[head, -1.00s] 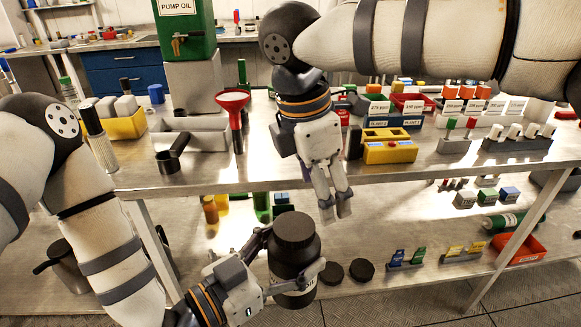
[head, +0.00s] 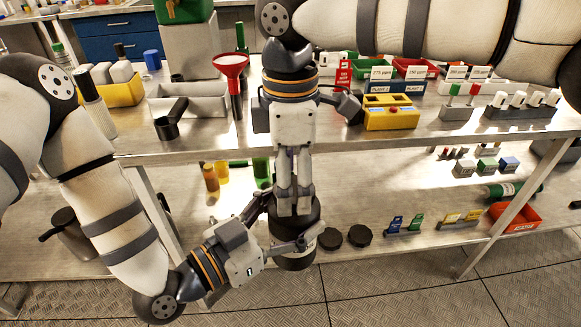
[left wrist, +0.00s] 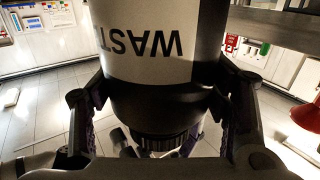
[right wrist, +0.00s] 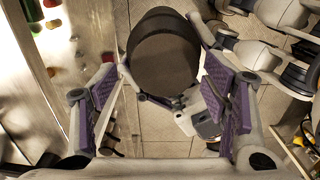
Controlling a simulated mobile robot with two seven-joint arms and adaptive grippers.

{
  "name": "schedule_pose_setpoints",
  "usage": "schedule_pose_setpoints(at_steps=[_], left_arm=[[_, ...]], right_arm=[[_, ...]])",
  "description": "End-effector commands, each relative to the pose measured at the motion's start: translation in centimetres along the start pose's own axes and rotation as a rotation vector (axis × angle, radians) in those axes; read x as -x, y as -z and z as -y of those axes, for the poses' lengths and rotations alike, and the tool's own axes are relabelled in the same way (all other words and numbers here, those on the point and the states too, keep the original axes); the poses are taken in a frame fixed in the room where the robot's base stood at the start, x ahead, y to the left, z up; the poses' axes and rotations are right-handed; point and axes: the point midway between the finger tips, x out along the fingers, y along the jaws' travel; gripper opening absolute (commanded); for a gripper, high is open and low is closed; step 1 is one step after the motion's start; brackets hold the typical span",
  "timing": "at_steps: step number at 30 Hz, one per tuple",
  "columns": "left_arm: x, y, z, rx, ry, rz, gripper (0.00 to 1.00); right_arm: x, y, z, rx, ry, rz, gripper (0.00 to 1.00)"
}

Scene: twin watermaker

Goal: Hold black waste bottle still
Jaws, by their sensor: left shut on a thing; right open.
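In the left wrist view, the bottle's pale label (left wrist: 150,50) reads "WAST" upside down between the fingers.
The metal table's front edge (head: 400,140) runs just behind my right gripper. A red funnel (head: 231,65) and a yellow block (head: 390,112) stand on top. Two black caps (head: 345,237) lie on the lower shelf, close right of the bottle.

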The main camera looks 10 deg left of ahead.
Motion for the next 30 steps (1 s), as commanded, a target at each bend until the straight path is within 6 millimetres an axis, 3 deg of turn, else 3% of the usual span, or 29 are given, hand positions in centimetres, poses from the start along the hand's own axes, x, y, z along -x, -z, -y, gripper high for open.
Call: schedule_pose_setpoints(at_steps=[2, 8, 13, 15, 17, 20, 30], left_arm=[[-0.04, 0.19, 0.01, -0.001, 0.0, -0.005, 0.0], [-0.04, 0.2, -0.05, -0.001, -0.002, -0.005, 0.0], [-0.03, 0.24, -0.16, 0.0, -0.005, -0.006, 0.0], [-0.03, 0.26, -0.21, 0.0, -0.006, -0.007, 0.0], [-0.03, 0.27, -0.24, 0.0, -0.007, -0.007, 0.0], [-0.03, 0.27, -0.29, 0.001, -0.008, -0.007, 0.0], [-0.05, 0.27, -0.41, 0.001, -0.011, -0.006, 0.0]], right_arm=[[0.08, -0.01, 0.0, 0.0, -0.001, 0.0, 0.64], [0.09, -0.05, -0.07, -0.001, -0.003, 0.001, 0.19], [0.09, -0.09, -0.16, 0.017, -0.006, 0.001, 0.18], [0.1, -0.1, -0.16, 0.105, -0.007, 0.002, 0.18], [0.11, -0.09, -0.14, 0.255, -0.008, 0.002, 0.18], [0.14, -0.08, -0.03, 0.615, -0.009, 0.002, 0.18], [0.23, -0.29, 0.32, 1.928, -0.013, 0.002, 0.18]])
